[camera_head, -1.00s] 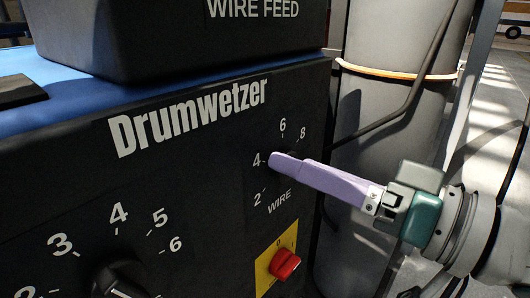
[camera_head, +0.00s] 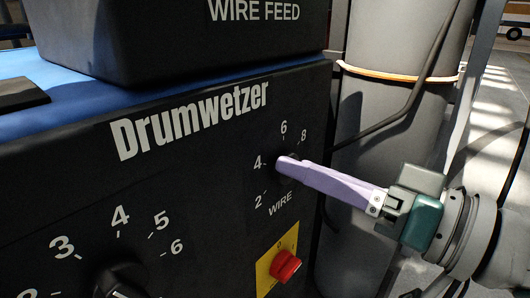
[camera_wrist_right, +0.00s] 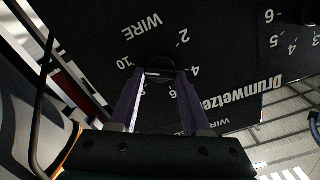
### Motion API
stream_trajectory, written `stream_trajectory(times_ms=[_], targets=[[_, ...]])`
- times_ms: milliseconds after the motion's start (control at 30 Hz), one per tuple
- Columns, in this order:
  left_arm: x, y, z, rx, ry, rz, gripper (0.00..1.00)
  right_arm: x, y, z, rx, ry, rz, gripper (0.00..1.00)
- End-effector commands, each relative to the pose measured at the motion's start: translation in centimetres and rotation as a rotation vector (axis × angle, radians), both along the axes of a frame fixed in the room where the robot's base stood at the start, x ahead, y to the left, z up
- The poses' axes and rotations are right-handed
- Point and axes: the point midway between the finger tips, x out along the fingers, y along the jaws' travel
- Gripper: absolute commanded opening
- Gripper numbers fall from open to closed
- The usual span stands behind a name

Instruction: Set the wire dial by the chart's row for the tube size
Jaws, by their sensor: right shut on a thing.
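The wire dial (camera_wrist_right: 160,65) is a dark knob on the black Drumwetzer panel, ringed by white numbers 2 to 10 and the word WIRE. My right gripper (camera_head: 283,161) reaches it from the right with purple fingers and is shut on it. In the right wrist view, the gripper (camera_wrist_right: 160,76) has one finger on each side of the dial, and the panel looks upside down. In the head view the fingers hide most of the dial. I cannot tell which number its pointer faces. No chart or tube shows. My left gripper is out of view.
A larger black dial (camera_head: 120,280) with its own numbers sits at the lower left of the panel. A red switch (camera_head: 285,265) on a yellow plate is just below the wire dial. A grey cylinder (camera_head: 375,110) with an orange band stands behind my right gripper.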

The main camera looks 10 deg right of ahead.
Motion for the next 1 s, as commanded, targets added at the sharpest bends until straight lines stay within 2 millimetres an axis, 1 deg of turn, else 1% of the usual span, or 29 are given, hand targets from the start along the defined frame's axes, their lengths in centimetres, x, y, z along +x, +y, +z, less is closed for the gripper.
stream_trajectory(times_ms=[167, 367, 700, 1000], targets=[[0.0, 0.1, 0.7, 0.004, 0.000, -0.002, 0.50, 0.0, 0.0, 0.2, -0.048, -0.037, -0.001, 0.00], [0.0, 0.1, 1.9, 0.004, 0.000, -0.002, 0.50, -0.1, 0.1, 0.4, -0.158, -0.123, -0.001, 0.00], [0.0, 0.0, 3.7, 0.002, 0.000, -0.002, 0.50, -0.2, 0.2, 0.4, -0.410, -0.319, -0.001, 0.00], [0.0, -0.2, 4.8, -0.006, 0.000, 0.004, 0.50, -0.3, 0.4, 0.3, -0.633, -0.495, -0.001, 0.00]])
